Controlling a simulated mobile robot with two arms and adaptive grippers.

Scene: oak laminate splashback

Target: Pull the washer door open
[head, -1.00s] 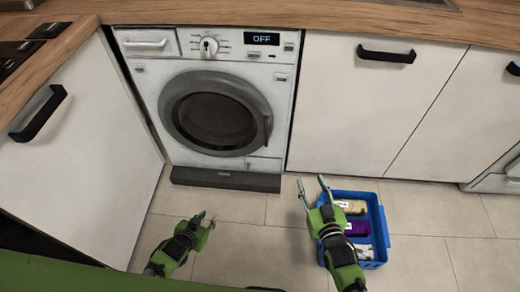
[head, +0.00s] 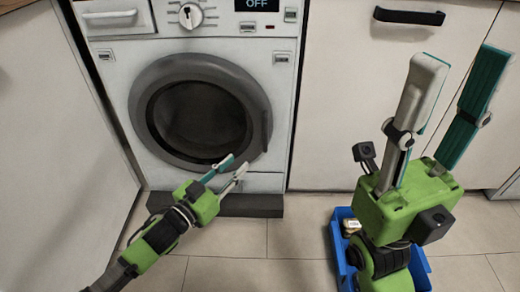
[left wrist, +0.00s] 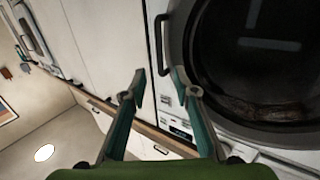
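The washer (head: 235,42) is white, and its round door with a dark grey ring (head: 150,85) is shut. The door handle (head: 266,130) is a dark bar on the ring's right side. It also shows in the left wrist view (left wrist: 160,45), ahead of and between the fingertips. My left gripper (head: 236,165) is open and empty, just in front of the door's lower right edge, below the handle. Its two fingers show apart in the left wrist view (left wrist: 159,78). My right gripper (head: 462,62) is open and empty, raised in front of the cabinet right of the washer.
A blue crate (head: 342,262) with items stands on the tiled floor below my right gripper, partly hidden by it. White cabinet fronts (head: 335,100) flank the washer; one has a black handle (head: 408,17). The floor before the washer (head: 235,240) is clear.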

